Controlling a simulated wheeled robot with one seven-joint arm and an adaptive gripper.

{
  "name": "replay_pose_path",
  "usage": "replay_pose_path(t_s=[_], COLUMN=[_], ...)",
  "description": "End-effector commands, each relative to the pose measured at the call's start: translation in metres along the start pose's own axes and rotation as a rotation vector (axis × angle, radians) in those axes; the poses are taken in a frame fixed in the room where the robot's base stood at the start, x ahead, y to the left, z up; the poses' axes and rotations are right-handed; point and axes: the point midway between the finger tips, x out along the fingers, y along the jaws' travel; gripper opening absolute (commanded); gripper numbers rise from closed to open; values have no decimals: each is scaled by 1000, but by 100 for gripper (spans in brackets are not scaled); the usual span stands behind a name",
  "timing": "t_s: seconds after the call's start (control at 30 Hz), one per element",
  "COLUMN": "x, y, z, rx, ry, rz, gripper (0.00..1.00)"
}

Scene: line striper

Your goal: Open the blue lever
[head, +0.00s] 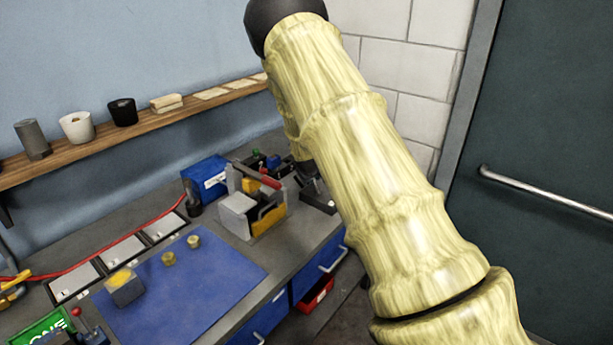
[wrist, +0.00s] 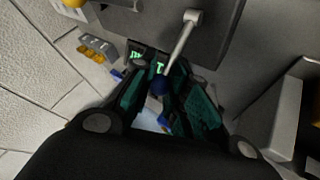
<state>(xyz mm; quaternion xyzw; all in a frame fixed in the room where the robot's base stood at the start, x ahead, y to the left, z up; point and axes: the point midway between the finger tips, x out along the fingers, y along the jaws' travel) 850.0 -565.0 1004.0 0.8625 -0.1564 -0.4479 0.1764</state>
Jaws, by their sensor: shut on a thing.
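The blue lever shows in the wrist view as a dark blue ball knob (wrist: 159,86) on a slanted pale metal rod (wrist: 180,45). The rod runs up to a pivot on a grey housing (wrist: 225,35). My gripper (wrist: 160,73) has its dark fingers with green pads on both sides of the knob, shut on it. The fingers partly hide the knob. In the head view my pale arm covers most of the gripper, and I cannot tell the held lever there.
In the head view, a tool carrier (head: 240,214) and a blue box (head: 205,180) stand on the bench beside my arm. A blue mat (head: 200,285) lies in front with small parts on it. A door (head: 550,130) is at right.

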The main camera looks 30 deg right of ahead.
Motion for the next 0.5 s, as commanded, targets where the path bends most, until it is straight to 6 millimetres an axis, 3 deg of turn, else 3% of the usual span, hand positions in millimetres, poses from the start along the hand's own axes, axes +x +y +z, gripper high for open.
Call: replay_pose_path(t_s=[0.13, 0.17, 0.3, 0.5], x=[0, 0, 0, 0], y=[2, 2, 0, -1], z=[-1, -1, -2, -2], rx=[-2, -2, -2, -3], ry=[3, 3, 3, 3], rz=[2, 2, 1, 0], gripper=[0, 18, 40, 40])
